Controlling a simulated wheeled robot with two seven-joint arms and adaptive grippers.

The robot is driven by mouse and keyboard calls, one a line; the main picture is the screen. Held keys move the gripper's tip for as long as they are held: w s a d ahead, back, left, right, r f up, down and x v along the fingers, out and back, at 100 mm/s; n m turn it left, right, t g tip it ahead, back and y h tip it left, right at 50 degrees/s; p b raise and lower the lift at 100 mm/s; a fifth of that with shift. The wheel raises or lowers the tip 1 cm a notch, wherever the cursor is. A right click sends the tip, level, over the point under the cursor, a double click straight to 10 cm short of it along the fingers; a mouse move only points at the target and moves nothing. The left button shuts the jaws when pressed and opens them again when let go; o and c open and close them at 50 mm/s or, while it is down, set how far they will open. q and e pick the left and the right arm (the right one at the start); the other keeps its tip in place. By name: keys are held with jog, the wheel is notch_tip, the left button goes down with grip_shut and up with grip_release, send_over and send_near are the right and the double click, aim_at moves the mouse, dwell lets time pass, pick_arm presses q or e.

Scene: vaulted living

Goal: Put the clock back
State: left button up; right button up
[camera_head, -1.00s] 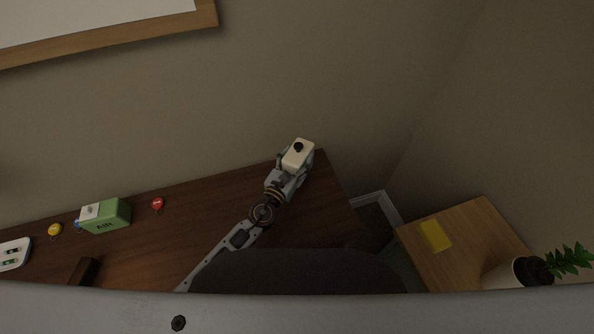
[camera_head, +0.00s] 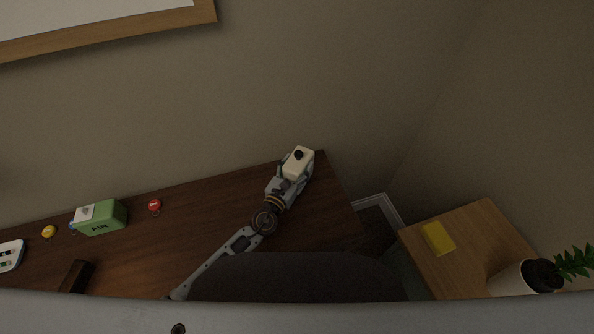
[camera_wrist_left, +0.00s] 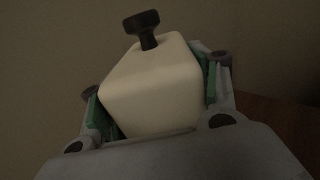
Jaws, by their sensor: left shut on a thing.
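The clock (camera_head: 298,164) is a cream block with a dark knob on top, near the far right corner of the dark wooden desk (camera_head: 225,205). My left gripper (camera_head: 294,171) is shut on it. In the left wrist view the clock (camera_wrist_left: 152,92) sits between the green-padded fingers of the gripper (camera_wrist_left: 155,100), knob up and slightly tilted in the picture. Its face does not show, and I cannot tell whether its underside touches the desk. My right gripper does not show.
A green box (camera_head: 108,217), a red round item (camera_head: 155,205), a yellow round item (camera_head: 49,231) and a dark block (camera_head: 77,276) are on the desk's left part. A dark chair back (camera_head: 300,277) is in front. A side table (camera_head: 465,265) with a yellow pad (camera_head: 438,238) and a potted plant (camera_head: 513,279) stands right.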

pick_arm(q)
jog(key=shift+f, duration=0.55)
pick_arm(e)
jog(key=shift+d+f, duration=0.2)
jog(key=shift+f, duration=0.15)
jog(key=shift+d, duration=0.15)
pick_arm(q)
jog(key=shift+f+b, duration=0.2)
jog(key=shift+b, duration=0.15)
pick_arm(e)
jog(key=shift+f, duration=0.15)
pick_arm(q)
jog(key=o, duration=1.2)
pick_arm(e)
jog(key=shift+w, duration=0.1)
pick_arm(q)
jog(key=shift+r, duration=0.1)
